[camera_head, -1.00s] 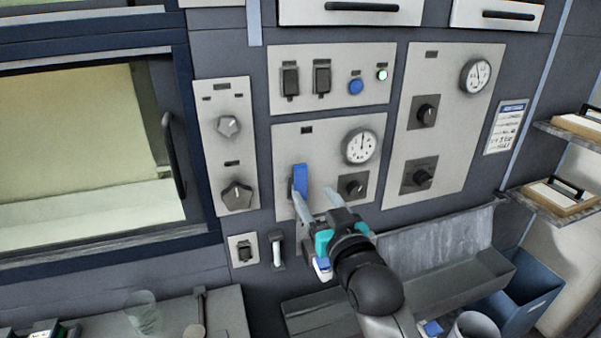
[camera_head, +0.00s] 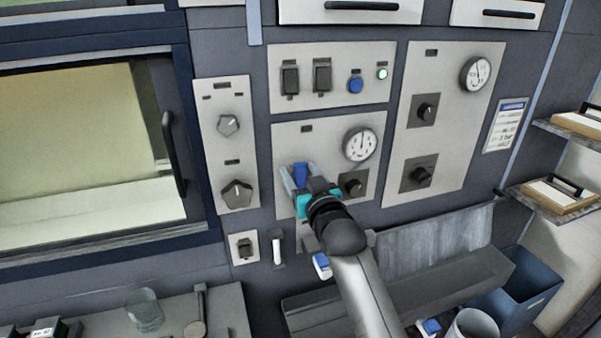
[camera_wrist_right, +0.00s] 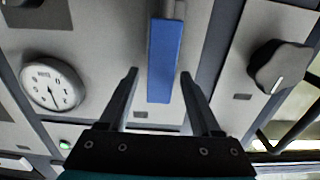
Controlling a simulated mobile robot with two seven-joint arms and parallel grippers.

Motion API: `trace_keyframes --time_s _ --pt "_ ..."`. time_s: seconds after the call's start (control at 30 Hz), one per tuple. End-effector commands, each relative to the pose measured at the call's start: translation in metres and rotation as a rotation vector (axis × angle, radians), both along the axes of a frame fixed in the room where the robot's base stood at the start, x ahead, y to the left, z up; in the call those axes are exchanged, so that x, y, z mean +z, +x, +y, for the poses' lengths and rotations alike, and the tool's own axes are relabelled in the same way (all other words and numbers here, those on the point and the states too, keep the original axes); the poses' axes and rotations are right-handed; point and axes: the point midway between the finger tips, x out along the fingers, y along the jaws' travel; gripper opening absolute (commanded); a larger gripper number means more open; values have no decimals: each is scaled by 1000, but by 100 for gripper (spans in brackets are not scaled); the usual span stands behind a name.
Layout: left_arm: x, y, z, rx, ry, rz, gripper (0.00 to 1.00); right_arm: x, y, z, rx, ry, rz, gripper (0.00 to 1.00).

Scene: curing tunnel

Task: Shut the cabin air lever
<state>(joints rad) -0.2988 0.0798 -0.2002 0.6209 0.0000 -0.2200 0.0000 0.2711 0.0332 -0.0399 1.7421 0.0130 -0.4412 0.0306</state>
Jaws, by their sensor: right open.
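The lever with a blue handle (camera_head: 301,172) is on the pale middle panel, left of the round gauge (camera_head: 360,145). In the right wrist view the blue handle (camera_wrist_right: 165,60) lies along the gap between the fingers, with space on both sides. My right gripper (camera_head: 297,173) is open around the lever, one finger on each side, not closed on it. It also shows in the right wrist view (camera_wrist_right: 158,80). The lower part of the lever is hidden behind the gripper in the head view. My left gripper is not in view.
A dark knob (camera_head: 352,185) sits close to the right of my gripper. Another panel with two knobs (camera_head: 228,125) is to the left, beside the oven-like window's handle (camera_head: 174,152). A grey trough (camera_head: 430,265) and a blue bin (camera_head: 528,290) stand below right.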

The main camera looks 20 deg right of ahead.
Motion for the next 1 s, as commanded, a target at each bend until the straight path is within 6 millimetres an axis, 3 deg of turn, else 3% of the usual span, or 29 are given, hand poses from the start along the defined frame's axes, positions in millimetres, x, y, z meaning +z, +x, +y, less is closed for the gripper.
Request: trace_keyframes --time_s 0.1,0.67,1.0 --pt "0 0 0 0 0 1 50 0 0 0 0 0 0 63" --pt "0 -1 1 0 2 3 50 0 0 0 0 0 0 0" --pt "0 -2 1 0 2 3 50 0 0 0 0 0 0 0"
